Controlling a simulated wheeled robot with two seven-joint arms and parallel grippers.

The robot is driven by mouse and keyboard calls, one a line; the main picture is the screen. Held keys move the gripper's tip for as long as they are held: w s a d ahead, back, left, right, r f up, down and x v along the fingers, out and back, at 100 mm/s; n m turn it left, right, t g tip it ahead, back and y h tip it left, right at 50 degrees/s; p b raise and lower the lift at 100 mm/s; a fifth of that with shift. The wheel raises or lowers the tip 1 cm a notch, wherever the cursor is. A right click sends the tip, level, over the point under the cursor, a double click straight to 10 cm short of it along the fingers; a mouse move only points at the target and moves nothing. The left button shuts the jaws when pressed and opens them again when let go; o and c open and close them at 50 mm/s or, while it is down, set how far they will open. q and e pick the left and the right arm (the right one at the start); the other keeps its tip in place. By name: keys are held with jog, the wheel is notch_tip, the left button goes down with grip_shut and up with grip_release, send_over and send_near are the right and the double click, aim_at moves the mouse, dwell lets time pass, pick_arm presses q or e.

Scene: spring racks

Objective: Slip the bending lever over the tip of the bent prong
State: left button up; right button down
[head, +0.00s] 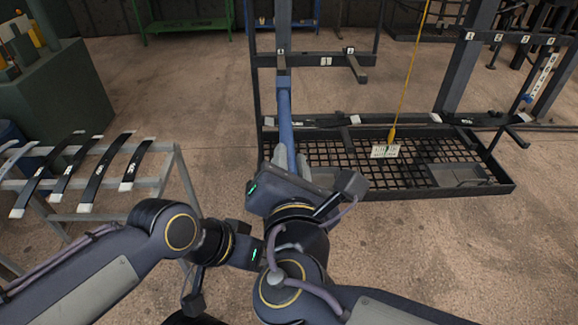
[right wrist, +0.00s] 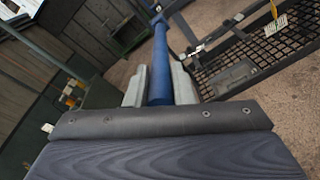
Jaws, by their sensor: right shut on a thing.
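My right gripper (head: 291,163) is shut on the blue bending lever (head: 285,118), a long bar pointing away from me toward the rack. In the right wrist view the lever (right wrist: 160,62) runs between the two pale fingers (right wrist: 160,88). Its far end, a wider collar, lines up in the head view with a dark prong (head: 282,66) below a small white label. I cannot tell whether the collar is around the prong or in front of it, nor see a bend. My left gripper (head: 250,256) is beside my right wrist; its fingers are hidden.
Another prong (head: 358,70) sticks out of the same crossbar. Below is a mesh tray (head: 400,183) with a yellow hanging control and tag (head: 386,151) above it. A grey stand (head: 170,183) with several dark leaf springs (head: 88,172) stands left. Floor between is clear.

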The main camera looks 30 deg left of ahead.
aim_at(289, 143)
jog(key=x, duration=0.2)
jog(key=shift+w+a+b, duration=0.25)
jog(key=shift+w+b, duration=0.05)
jog(key=shift+b, duration=0.1)
jog(key=shift+x, duration=1.3)
jog(key=shift+b, duration=1)
jog(key=shift+b+x, duration=0.5)
jog(key=shift+x, duration=2.95)
jog(key=c, duration=1.2)
grip_release()
jog(key=shift+c, duration=0.2)
jog(key=shift+o, duration=0.4)
jog(key=shift+f, duration=0.2)
jog(key=shift+s+d, duration=0.2)
jog(key=shift+s, duration=0.25)
jog(key=b+v, duration=0.1)
jog(key=v, duration=0.5)
jog(key=shift+s+d+r+b, duration=0.25)
jog(key=shift+s+b, duration=0.05)
jog(key=shift+b, duration=0.05)
